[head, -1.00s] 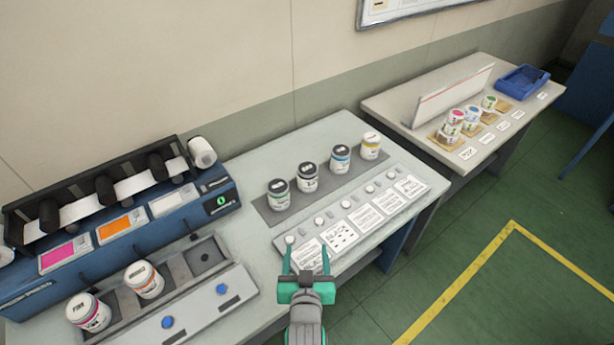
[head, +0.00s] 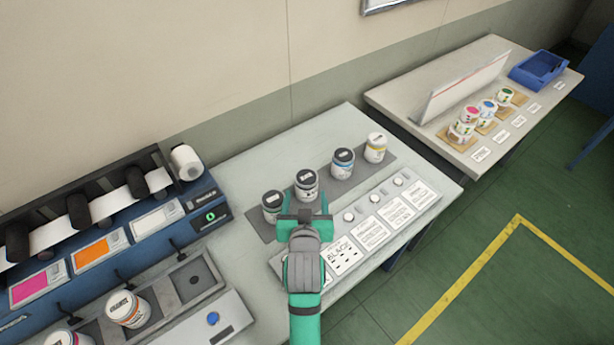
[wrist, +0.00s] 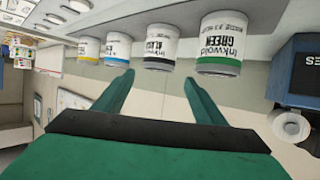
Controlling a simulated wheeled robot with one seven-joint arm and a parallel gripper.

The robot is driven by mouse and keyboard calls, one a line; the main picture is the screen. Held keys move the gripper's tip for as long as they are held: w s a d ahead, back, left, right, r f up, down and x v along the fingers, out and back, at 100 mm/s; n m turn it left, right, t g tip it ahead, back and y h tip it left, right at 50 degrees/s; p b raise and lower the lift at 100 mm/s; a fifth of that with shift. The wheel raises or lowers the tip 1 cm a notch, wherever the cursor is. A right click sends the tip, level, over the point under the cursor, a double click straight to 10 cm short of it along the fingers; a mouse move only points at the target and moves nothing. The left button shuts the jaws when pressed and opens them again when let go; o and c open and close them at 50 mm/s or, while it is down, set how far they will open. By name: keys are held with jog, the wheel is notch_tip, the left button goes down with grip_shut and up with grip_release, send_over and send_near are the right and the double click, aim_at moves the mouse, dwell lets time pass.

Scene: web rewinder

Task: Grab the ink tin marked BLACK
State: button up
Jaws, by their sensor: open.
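The ink tin marked BLACK (head: 306,186) stands upright on a grey strip on the table, second from the left in its row. Its label reads BLACK in the wrist view (wrist: 160,47), where the tins appear upside down. My gripper (head: 304,206) is open and empty, just in front of this tin in the head view. In the wrist view the two fingertips (wrist: 159,76) point towards the BLACK tin, one to each side of it, with a gap still showing. I cannot tell the exact distance.
A GREEN tin (head: 271,207) stands close on the left; a blue-banded tin (head: 342,163) and a yellow-banded tin (head: 375,148) stand on the right. A sloped panel with cards (head: 395,208) lies in front. A blue machine (head: 120,235) is at left.

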aim_at(307, 184)
jog(key=x, duration=0.4)
jog(key=shift+w+a, duration=0.15)
jog(key=shift+w, duration=0.15)
jog(key=shift+w+d+f, duration=0.35)
jog(key=shift+w+d, duration=0.15)
jog(key=shift+w, duration=0.1)
jog(key=shift+a+x, duration=0.2)
jog(key=shift+x, duration=2.45)
jog(key=shift+s+a, duration=0.1)
jog(key=shift+a, duration=0.15)
jog(key=shift+c, duration=0.4)
jog(key=c, duration=1)
jog(key=shift+s+d+r, duration=0.1)
jog(key=shift+d, duration=0.25)
jog(key=shift+c, duration=0.5)
